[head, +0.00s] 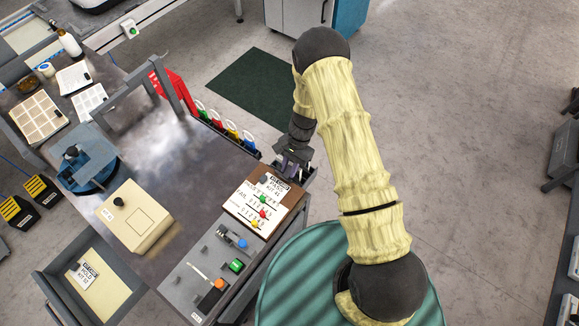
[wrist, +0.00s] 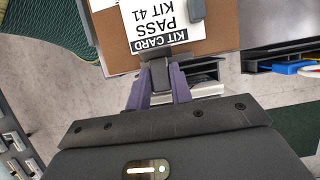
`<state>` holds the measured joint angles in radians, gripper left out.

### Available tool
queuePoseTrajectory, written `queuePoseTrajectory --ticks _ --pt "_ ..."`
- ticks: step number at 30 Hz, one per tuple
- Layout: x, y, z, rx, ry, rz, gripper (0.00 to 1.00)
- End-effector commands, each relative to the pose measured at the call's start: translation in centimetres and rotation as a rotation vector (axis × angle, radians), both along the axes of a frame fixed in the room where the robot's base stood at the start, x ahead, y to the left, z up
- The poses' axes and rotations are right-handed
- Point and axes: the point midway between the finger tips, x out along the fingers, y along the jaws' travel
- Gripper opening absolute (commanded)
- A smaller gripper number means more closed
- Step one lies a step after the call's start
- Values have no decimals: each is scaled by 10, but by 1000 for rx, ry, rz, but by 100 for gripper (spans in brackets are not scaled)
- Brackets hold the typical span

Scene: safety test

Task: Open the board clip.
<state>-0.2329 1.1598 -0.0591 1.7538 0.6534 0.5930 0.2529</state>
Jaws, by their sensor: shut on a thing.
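The brown board (head: 292,199) lies near the right edge of the workbench, with a white kit card on it. In the wrist view the board (wrist: 222,35) fills the top, and its card (wrist: 150,28) reads "PASS KIT 41" upside down. The dark board clip (wrist: 158,66) sits at the board's near edge, in line with the card's header. My gripper (wrist: 159,92) is shut on the clip, its two purple fingers on either side of it. In the head view my gripper (head: 293,163) is at the board's far edge and covers the clip.
A beige box (head: 133,215) and a grey panel with coloured knobs (head: 205,272) stand near the board. An open drawer (head: 62,284) is at lower left.

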Motion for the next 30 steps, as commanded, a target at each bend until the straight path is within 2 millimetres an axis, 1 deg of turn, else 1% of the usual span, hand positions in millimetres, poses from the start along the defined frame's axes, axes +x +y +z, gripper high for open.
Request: queuePoseTrajectory --ticks 14,24,25,28,30 --pt "-6 5 4 -121 -154 1 0" --pt "-5 5 5 -129 -168 1 0" --pt "-5 5 5 -129 -168 1 24" --pt "-5 5 5 -129 -168 1 43" --pt "-6 5 5 -130 -168 0 44"
